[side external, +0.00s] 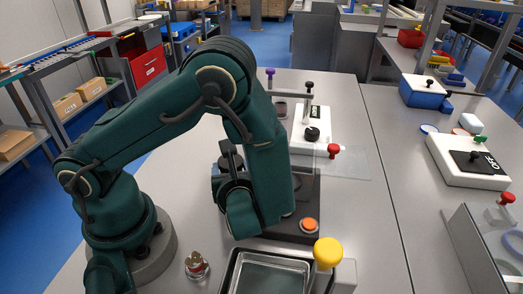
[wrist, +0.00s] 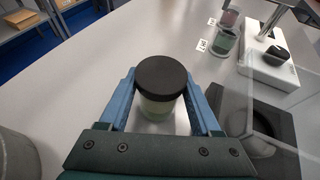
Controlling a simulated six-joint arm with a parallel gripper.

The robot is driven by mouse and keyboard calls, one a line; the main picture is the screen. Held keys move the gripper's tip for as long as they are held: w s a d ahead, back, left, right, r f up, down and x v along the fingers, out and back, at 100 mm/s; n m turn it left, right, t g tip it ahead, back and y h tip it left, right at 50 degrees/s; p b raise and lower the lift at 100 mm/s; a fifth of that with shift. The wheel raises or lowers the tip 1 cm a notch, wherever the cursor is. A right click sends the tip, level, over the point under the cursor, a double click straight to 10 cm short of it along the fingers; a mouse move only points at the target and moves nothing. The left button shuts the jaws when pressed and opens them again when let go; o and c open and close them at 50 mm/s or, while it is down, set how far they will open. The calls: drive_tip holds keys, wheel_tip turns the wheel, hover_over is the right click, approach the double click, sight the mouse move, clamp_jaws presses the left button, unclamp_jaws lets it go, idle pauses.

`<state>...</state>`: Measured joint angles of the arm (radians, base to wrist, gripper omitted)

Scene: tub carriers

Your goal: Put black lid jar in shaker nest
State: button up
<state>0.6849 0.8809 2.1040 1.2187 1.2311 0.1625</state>
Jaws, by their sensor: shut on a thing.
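The black lid jar (wrist: 160,92) has a flat black lid and a clear body with pale greenish contents. It stands upright between the blue fingers of my gripper (wrist: 160,85), which are shut on it. In the side view my arm hides the jar, and only part of my gripper (side external: 222,172) shows left of the forearm. A dark block with a round recess, apparently the shaker nest (wrist: 262,148), lies to the right of my gripper in the wrist view. The dark base (side external: 300,190) with an orange button (side external: 309,225) is partly behind my forearm in the side view.
A clear panel (side external: 345,162) with a red knob (side external: 333,151) stands by the dark base. A white device (side external: 312,120) with a black knob is behind. Two labelled jars (wrist: 224,42) stand near it. A metal tray (side external: 236,262) and yellow knob (side external: 328,252) are in front.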

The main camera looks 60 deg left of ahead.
drive_tip(key=shift+f, duration=0.25)
drive_tip(key=o, duration=1.2)
